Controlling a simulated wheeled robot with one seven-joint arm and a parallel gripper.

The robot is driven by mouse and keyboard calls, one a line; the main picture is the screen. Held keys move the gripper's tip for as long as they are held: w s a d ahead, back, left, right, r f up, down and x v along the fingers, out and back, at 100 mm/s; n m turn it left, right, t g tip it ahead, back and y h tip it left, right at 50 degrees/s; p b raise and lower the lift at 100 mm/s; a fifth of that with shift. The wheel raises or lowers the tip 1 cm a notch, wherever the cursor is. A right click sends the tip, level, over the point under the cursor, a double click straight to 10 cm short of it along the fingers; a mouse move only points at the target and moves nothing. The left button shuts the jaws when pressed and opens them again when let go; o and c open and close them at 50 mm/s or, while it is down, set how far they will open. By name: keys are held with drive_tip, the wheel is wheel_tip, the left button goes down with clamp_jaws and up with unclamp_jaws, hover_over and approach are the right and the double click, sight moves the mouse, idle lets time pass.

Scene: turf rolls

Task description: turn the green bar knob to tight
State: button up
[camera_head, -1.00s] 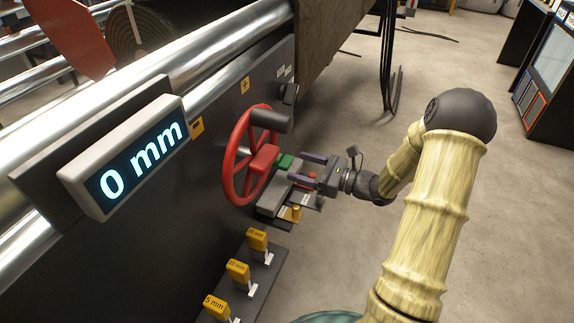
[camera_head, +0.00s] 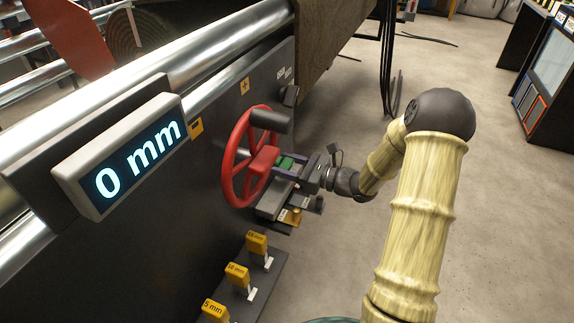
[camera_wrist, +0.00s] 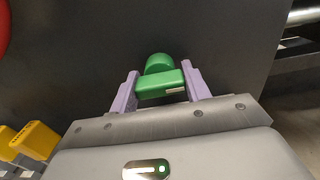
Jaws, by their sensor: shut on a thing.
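The green bar knob (camera_head: 286,163) sits on the dark machine panel, just right of the red handwheel's hub. In the wrist view the green knob (camera_wrist: 160,82) shows as a bar in front of a rounded green part. My gripper (camera_head: 288,167) has its two purple fingers on either side of the bar. In the wrist view the gripper (camera_wrist: 159,88) is shut on the bar, one finger at each end. The labels by the knob are too small to read, so I cannot tell its setting.
The red handwheel (camera_head: 236,150) with a dark handle stands close left of my gripper. A display (camera_head: 135,160) reads 0 mm. Several yellow gauge blocks (camera_head: 238,272) stand on a dark ledge below.

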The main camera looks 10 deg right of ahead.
drive_tip(key=shift+f+n, duration=0.1)
drive_tip(key=shift+n, duration=0.2)
drive_tip(key=shift+o, duration=0.2)
drive_tip(key=n+b, duration=0.2)
drive_tip(key=n, duration=0.2)
drive_tip(key=shift+f+b, duration=0.15)
drive_tip(key=shift+b, duration=0.15)
drive_tip(key=n+b, duration=0.3)
drive_tip(key=n, duration=0.1)
drive_tip(key=shift+f+n+b, duration=0.1)
drive_tip(key=shift+n+b, duration=0.25)
drive_tip(key=shift+n, duration=0.05)
drive_tip(key=n+b, duration=0.5)
drive_tip(key=b, duration=0.1)
drive_tip(key=shift+s+f, duration=0.1)
drive_tip(key=n+b, duration=0.2)
drive_tip(key=b, duration=0.1)
drive_tip(key=shift+r+n+b, duration=0.2)
drive_tip(key=shift+n+b, duration=0.4)
drive_tip(key=shift+n, duration=0.2)
drive_tip(key=o, duration=1)
drive_tip(key=shift+r, duration=0.15)
drive_tip(key=shift+c, duration=0.2)
